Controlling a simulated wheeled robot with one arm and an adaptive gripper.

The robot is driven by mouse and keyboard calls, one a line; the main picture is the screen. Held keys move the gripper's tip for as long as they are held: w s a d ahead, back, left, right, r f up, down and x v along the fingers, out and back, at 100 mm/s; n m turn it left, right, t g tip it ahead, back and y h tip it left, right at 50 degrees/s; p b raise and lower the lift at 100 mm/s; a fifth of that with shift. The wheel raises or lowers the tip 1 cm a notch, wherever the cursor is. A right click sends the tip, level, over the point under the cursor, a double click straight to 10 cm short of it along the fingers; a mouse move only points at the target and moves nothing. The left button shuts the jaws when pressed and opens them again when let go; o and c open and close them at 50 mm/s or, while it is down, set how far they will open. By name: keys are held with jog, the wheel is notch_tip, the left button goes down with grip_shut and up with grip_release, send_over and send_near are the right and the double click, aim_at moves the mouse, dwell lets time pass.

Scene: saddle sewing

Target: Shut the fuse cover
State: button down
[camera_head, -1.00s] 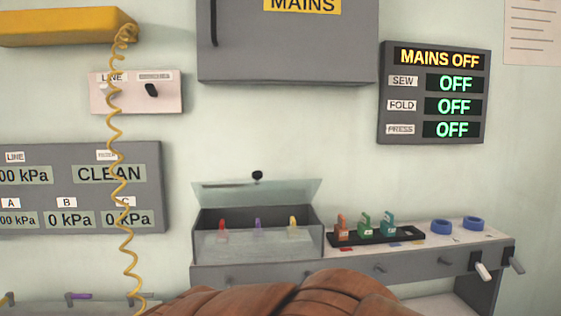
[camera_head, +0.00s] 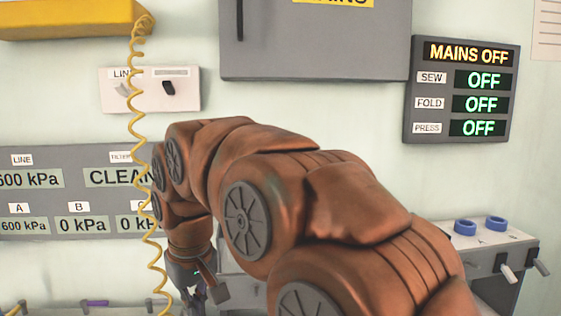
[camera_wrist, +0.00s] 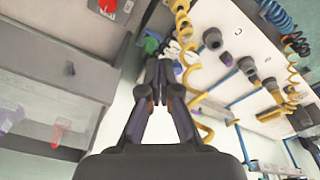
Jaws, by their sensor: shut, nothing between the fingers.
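The fuse box shows in the wrist view at the lower left, with a red fuse (camera_wrist: 61,132) and a purple fuse (camera_wrist: 12,119) behind its clear front. I cannot make out its hinged cover in the wrist view, and my arm hides it in the head view. My gripper (camera_wrist: 160,68) is shut and empty, to the right of the box in the wrist view. In the head view, my gripper (camera_head: 192,297) is low, left of my arm and partly cut off by the bottom edge.
Coiled yellow hose (camera_wrist: 195,75) and hose fittings lie close on the right. A yellow coiled cord (camera_head: 150,240) hangs beside my gripper. The wall display (camera_head: 461,90) reads MAINS OFF.

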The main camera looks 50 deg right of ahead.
jog(key=w+d+r+m+t+p, duration=0.1)
jog(key=w+d+r, duration=0.2)
jog(key=d+r, duration=0.15)
jog(key=w+d+r+t+p, duration=0.1)
jog(key=w+d+r, duration=0.25)
jog(key=r, duration=0.25)
jog(key=shift+w+d+r+m+t+h+p, duration=0.3)
jog(key=shift+d+r+m+h, duration=0.5)
jog(key=shift+d+r, duration=2.4)
jog(key=shift+w+d+r+m+t+h+p, duration=0.3)
jog(key=shift+d+r+m, duration=1.25)
jog(key=shift+d, duration=2.95)
jog(key=shift+w+d+r+m+t+h+p, duration=0.1)
jog(key=shift+d+r+m+t+h+p, duration=0.55)
jog(key=shift+d+r, duration=2.75)
jog(key=shift+h, duration=0.25)
jog(key=shift+w+d+f+p, duration=0.2)
jog(key=shift+d+f+p, duration=0.1)
jog(key=shift+f, duration=1.1)
jog(key=shift+w+d+f+p, duration=0.2)
jog(key=shift+d+f, duration=0.1)
jog(key=shift+f, duration=1.15)
jog(key=shift+w+d+f+p, duration=0.15)
jog(key=shift+d+f+p, duration=0.15)
jog(key=shift+f, duration=1.1)
jog(key=shift+s+a+f, duration=0.1)
jog(key=shift+f, duration=0.1)
jog(key=shift+f, duration=0.15)
jog(key=shift+s+a+f+b, duration=0.1)
jog(key=shift+b, duration=0.3)
